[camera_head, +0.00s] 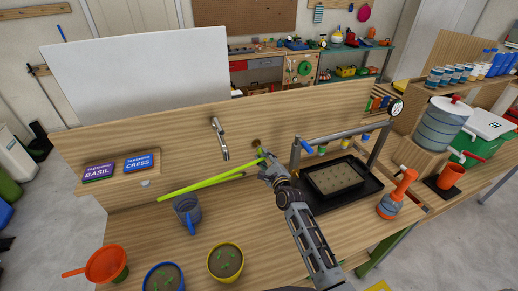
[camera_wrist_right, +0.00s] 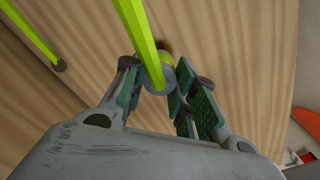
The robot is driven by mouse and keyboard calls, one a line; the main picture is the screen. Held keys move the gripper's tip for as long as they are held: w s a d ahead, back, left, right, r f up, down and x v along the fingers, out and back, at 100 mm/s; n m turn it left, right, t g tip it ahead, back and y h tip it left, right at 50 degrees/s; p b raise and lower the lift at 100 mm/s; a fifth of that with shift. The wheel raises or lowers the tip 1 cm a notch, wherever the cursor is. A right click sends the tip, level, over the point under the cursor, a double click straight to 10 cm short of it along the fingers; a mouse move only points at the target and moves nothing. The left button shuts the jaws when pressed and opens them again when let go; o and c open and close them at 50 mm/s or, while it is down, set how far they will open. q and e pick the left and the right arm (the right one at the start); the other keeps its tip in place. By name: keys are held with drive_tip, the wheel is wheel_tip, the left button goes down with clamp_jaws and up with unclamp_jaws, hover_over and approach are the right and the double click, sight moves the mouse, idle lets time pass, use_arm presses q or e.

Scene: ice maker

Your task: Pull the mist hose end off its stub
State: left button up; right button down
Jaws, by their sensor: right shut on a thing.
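The bright green mist hose (camera_head: 205,183) runs from the left of the bench to my right gripper (camera_head: 265,163). It also shows in the right wrist view (camera_wrist_right: 137,28), coming down from the top to a grey collar (camera_wrist_right: 160,77) at its end. My right gripper is closed around this collar, with green finger pads on either side (camera_wrist_right: 160,95). A brownish round fitting (camera_head: 256,142), perhaps the stub's mount, is on the wooden backboard just behind the gripper. The fingers hide whether the hose end still touches the stub. My left gripper is not in view.
A black tray (camera_head: 368,190) under a metal frame stands right of my arm. A metal tap (camera_head: 219,138) and a blue-grey jug (camera_head: 187,213) are to the left. Plant pots, including a yellow-rimmed one (camera_head: 225,262), stand at the front. A second green length (camera_wrist_right: 35,35) meets wood.

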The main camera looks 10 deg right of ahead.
drive_tip(key=shift+s+d+p, duration=0.2)
drive_tip(key=shift+s+p, duration=0.3)
drive_tip(key=shift+s, duration=0.5)
drive_tip(key=shift+s+d+p, duration=0.2)
drive_tip(key=shift+s+p, duration=0.3)
drive_tip(key=shift+s, duration=0.5)
